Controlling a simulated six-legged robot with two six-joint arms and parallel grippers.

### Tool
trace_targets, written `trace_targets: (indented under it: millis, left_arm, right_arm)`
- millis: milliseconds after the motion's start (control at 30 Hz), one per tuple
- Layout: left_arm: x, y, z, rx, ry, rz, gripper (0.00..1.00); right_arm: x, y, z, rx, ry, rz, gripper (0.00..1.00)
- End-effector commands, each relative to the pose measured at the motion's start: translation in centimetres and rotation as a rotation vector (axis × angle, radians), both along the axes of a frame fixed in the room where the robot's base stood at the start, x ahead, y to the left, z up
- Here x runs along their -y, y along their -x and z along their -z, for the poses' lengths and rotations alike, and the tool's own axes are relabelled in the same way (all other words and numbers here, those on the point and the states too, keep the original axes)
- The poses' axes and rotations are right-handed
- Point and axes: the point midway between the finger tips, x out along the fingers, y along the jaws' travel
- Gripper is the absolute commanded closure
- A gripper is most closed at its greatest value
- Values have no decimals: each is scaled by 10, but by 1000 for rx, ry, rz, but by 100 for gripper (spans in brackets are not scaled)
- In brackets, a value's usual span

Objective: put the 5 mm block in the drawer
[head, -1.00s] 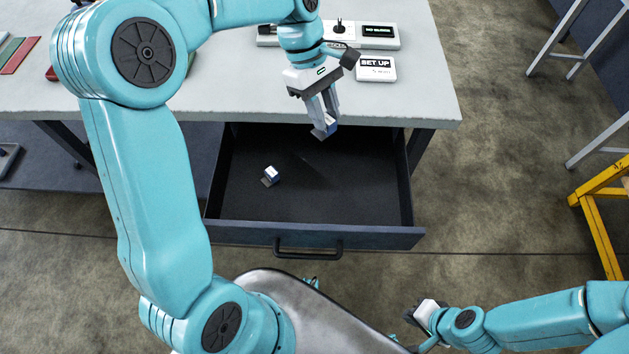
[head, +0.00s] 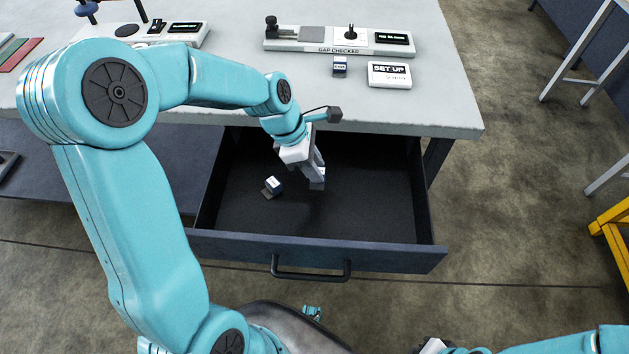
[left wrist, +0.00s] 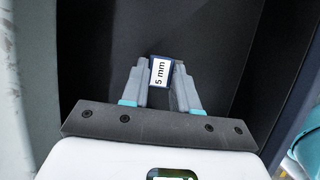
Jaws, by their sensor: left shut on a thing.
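My left gripper (head: 317,183) is shut on the 5 mm block, down inside the open drawer (head: 345,215). In the left wrist view, the block (left wrist: 160,72) shows a white face reading "5 mm" with dark blue edges, between the fingertips of the gripper (left wrist: 161,80). In the head view the fingers largely hide it. I cannot tell whether it touches the drawer floor.
On the bench (head: 235,70) stand a gap checker (head: 340,48), a small dark block (head: 340,66) in front of it, a "SET UP" card (head: 389,75) and another device (head: 170,34). The drawer's right side is clear. A yellow frame (head: 612,228) stands at right.

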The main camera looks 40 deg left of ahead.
Motion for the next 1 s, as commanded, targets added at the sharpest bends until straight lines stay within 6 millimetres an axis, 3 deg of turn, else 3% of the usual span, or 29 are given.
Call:
trace_targets:
  millis: [167, 400, 767, 800, 867, 1000]
  left_arm:
    - [1, -1, 14, 0, 0, 1, 100]
    - [0, 0, 50, -3, 1, 1, 100]
    - [0, -1, 54, 1, 0, 2, 100]
    - [0, -1, 54, 1, 0, 2, 64]
    - [0, -1, 53, 1, 0, 2, 45]
    - [0, -1, 53, 1, 0, 2, 45]
  right_arm:
    - [0, 0, 4, 0, 0, 0, 100]
    - [0, 0, 13, 0, 0, 0, 100]
    - [0, 0, 13, 0, 0, 0, 100]
    - [0, 0, 13, 0, 0, 0, 100]
    - [0, 0, 13, 0, 0, 0, 100]
    - [0, 0, 13, 0, 0, 0, 100]
